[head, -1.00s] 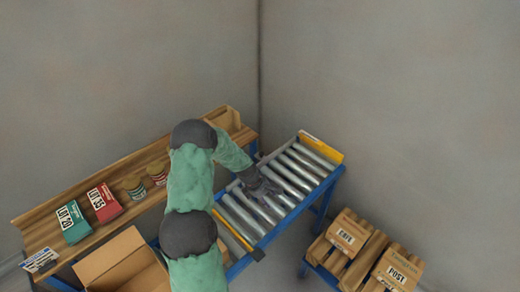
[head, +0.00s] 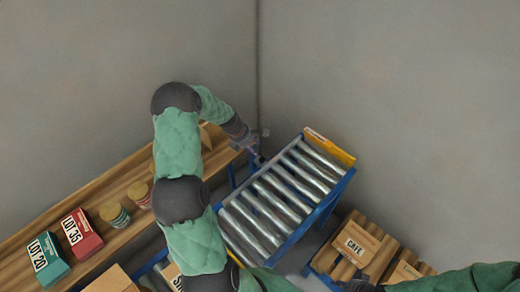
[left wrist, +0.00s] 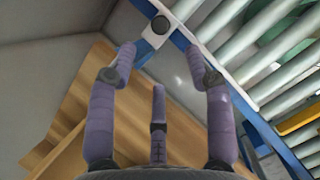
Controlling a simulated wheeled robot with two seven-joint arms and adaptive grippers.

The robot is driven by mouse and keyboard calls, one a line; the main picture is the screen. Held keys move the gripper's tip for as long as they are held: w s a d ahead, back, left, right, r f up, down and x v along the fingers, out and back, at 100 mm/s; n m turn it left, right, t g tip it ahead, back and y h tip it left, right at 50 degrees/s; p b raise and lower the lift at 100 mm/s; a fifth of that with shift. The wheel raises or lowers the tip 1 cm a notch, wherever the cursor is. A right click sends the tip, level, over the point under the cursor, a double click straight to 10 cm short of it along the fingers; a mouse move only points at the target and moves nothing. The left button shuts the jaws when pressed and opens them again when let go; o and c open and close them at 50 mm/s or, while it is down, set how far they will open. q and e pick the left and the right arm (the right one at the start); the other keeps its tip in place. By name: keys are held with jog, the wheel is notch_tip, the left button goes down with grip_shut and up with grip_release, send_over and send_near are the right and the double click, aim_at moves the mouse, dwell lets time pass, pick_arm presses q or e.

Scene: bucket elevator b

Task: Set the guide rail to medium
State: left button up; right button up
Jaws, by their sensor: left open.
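The roller conveyor (head: 300,176) has silver rollers in a blue frame; its rollers also show in the left wrist view (left wrist: 235,22). I cannot clearly make out the guide rail or its settings; a pale strip (left wrist: 245,72) runs along the conveyor's near side in the left wrist view. A dark round knob (left wrist: 160,25) sits on a blue and white corner there, just beyond my open, empty left gripper (left wrist: 160,62). In the head view my left gripper (head: 254,147) is at the conveyor's far left corner. My right gripper (head: 364,285) is partly cut off at the bottom edge.
A wooden shelf (head: 90,215) at left holds a teal LOT 20 box (head: 47,258), a red LOT 35 box (head: 82,232) and small jars (head: 115,213). Walls close in behind the conveyor.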

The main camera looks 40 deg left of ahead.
aim_at(262, 159)
pick_arm(q)
jog(key=b+x, duration=0.1)
jog(key=x, duration=0.9)
jog(key=shift+w+f, duration=0.15)
jog(key=shift+f, duration=0.2)
jog(key=shift+c, duration=0.3)
grip_shut()
